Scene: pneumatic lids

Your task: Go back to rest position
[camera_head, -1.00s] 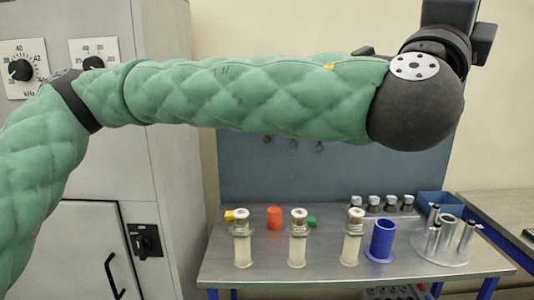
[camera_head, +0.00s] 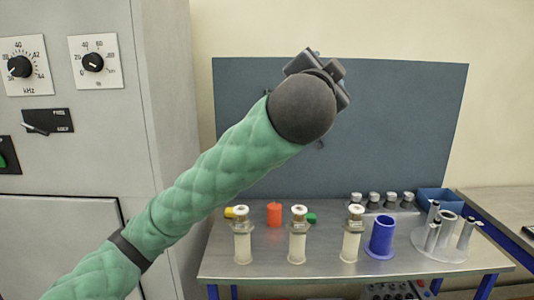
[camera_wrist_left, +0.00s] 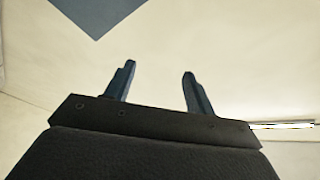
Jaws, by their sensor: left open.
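My left arm comes in from the left in the head view, in a green quilted sleeve, raised above the workbench in front of the blue-grey back panel. Its wrist end (camera_head: 318,72) points up and away, and the fingers are mostly hidden there. In the left wrist view my left gripper (camera_wrist_left: 157,80) is open, its two dark fingers apart with nothing between them. My right gripper is in neither view.
The metal workbench (camera_head: 330,268) holds several white-topped cylinders, a red piece (camera_head: 274,214), a blue cylinder (camera_head: 381,236), a round stand with metal tubes (camera_head: 447,255) and a blue bin (camera_head: 438,200). A grey cabinet (camera_head: 165,130) with dials stands at the left.

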